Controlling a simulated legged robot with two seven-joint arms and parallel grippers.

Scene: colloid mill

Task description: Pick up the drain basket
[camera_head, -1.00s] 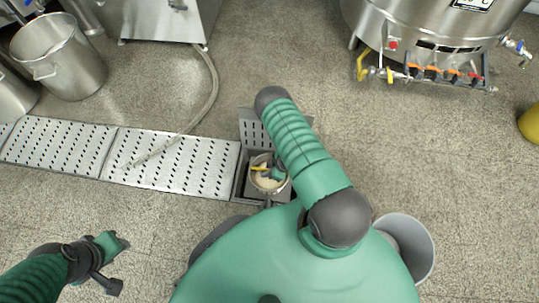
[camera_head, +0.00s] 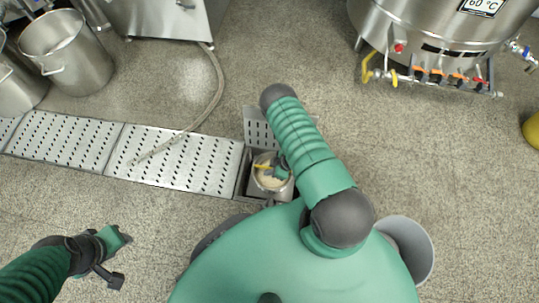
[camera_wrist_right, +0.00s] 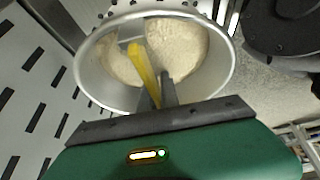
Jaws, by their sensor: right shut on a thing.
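The drain basket (camera_head: 259,184) is a round metal cup with pale material inside and a yellow handle. In the head view it is at the open square drain pit (camera_head: 242,180), at the right end of the floor grating. I cannot tell how far it stands above the pit floor. In the right wrist view the basket (camera_wrist_right: 222,75) fills the upper middle. My right gripper (camera_wrist_right: 158,88) is shut on its yellow handle (camera_wrist_right: 143,68). My left gripper (camera_head: 118,262) hangs over bare floor at the lower left, away from the basket; its jaw state is unclear.
A perforated cover (camera_head: 255,124) stands behind the pit. Slotted grating (camera_head: 170,160) runs left, with a hose (camera_head: 218,88) ending on it. A grey bucket (camera_head: 421,250) stands close to my right. Steel pots (camera_head: 75,60) and a kettle (camera_head: 420,30) stand farther back.

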